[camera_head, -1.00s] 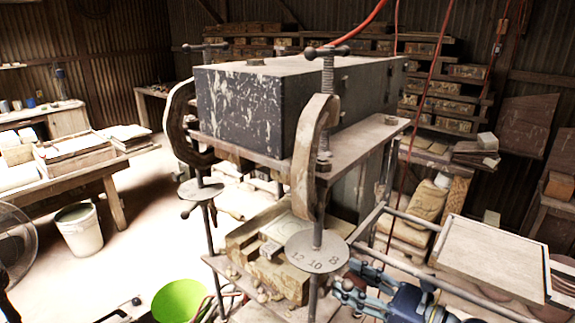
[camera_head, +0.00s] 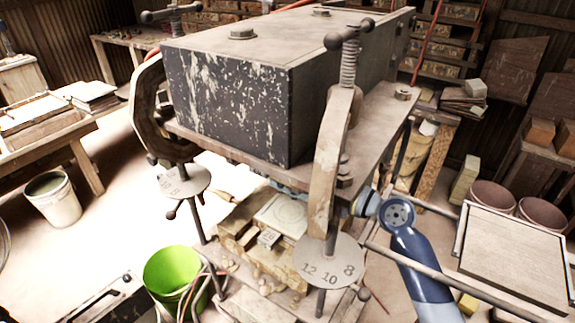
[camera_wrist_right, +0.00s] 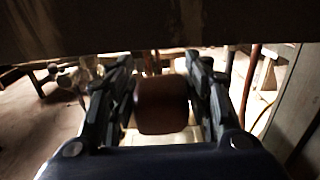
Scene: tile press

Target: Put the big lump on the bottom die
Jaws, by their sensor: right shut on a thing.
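The big lump (camera_wrist_right: 162,105) is a reddish-brown, rounded block in the right wrist view. My right gripper (camera_wrist_right: 160,82) is shut on it, with one finger on each side. My right arm reaches in from the right, behind the front post and under the press's upper part. The lump and fingertips are mostly hidden there in the head view. I cannot tell the gap between lump and die. My left gripper is not in view.
The press's big dark block (camera_head: 230,95) and its plate overhang the die. A curved clamp arm (camera_head: 333,150) and a round numbered disc (camera_head: 331,262) stand in front. A green bucket (camera_head: 172,272) is at lower left, a wooden board (camera_head: 515,255) at right.

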